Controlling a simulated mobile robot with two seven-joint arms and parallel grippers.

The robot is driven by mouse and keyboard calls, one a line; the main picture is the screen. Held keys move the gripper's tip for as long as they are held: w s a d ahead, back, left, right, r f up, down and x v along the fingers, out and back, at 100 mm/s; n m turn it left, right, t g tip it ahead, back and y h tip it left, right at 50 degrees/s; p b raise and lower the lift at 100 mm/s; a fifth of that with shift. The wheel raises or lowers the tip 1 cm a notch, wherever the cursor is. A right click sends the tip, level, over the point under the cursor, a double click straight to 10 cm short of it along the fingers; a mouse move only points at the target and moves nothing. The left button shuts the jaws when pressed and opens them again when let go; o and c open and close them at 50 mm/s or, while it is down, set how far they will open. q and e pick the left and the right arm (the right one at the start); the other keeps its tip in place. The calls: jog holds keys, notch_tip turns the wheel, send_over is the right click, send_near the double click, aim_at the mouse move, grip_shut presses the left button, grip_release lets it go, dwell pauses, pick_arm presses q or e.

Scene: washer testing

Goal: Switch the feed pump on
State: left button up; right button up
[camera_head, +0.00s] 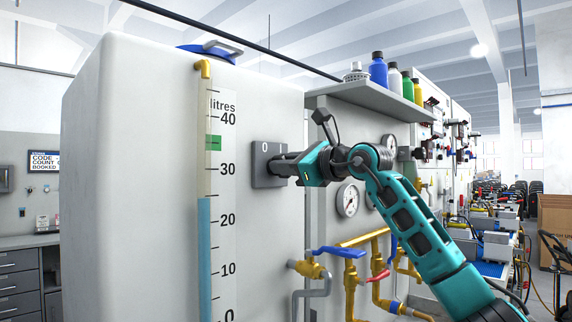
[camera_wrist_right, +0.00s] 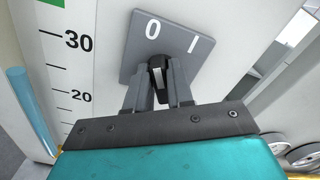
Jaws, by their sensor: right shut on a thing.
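The feed pump switch is a grey square plate (camera_head: 262,150) on the side of the white tank. In the right wrist view the plate (camera_wrist_right: 190,28) carries the marks 0 and I. Its dark knob (camera_wrist_right: 155,63) has a white line that appears to lean toward the 0. My right gripper (camera_head: 275,166) reaches in from the right, and its two fingers (camera_wrist_right: 160,88) are shut on the knob, one on each side. The fingers hide part of the knob and, in the head view, the I mark. My left gripper is not in view.
A level tube (camera_head: 204,250) with a litre scale stands left of the switch, blue to about 24. Pressure gauges (camera_head: 347,200) and brass pipes with blue-handled valves (camera_head: 337,252) are right and below. A shelf (camera_head: 365,95) with bottles is above my right arm.

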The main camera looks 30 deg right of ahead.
grip_shut()
jog(key=m, duration=0.4)
jog(key=m+p, duration=0.1)
jog(key=m, duration=0.6)
jog(key=shift+w+d+m+p, duration=0.15)
jog(key=shift+d+m+p, duration=0.2)
jog(key=shift+m+p, duration=0.05)
jog(key=shift+f, duration=0.1)
dwell(0.3)
jog(key=o, duration=0.8)
grip_release()
